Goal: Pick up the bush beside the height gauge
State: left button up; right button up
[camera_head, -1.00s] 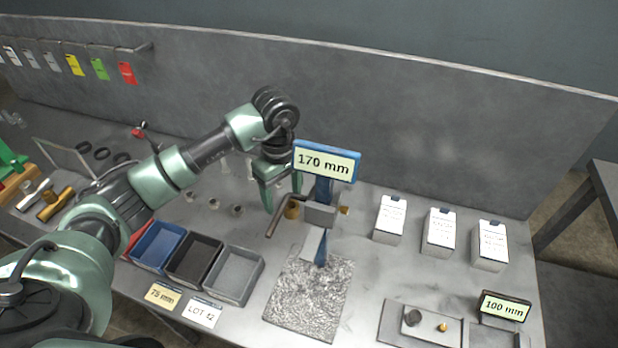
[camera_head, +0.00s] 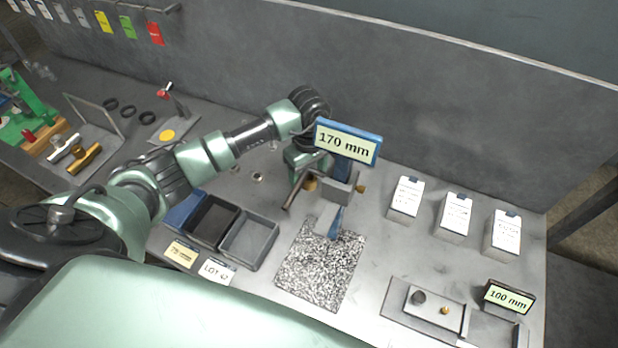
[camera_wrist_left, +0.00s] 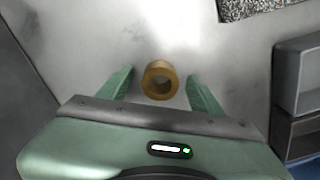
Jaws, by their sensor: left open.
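The bush (camera_wrist_left: 160,95) is a short brass-coloured ring with an open bore, standing on the grey bench in the left wrist view. In the head view the bush (camera_head: 310,184) shows beside the height gauge (camera_head: 338,194), partly hidden by the gauge's parts and my gripper. The gauge has a blue column and a 170 mm display (camera_head: 346,142). My left gripper (camera_wrist_left: 161,77) is open, with one finger on each side of the bush and a gap to each. My right gripper is not in view.
A speckled mat (camera_head: 318,270) lies in front of the gauge. Small bins (camera_head: 248,241) stand to the left of it. White card-fronted blocks (camera_head: 453,216) and a 100 mm display (camera_head: 508,297) are at right. A back wall runs behind the bench.

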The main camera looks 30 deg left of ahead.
pick_arm(q)
jog(key=c, duration=1.4)
grip_shut()
jog(key=shift+r, duration=0.15)
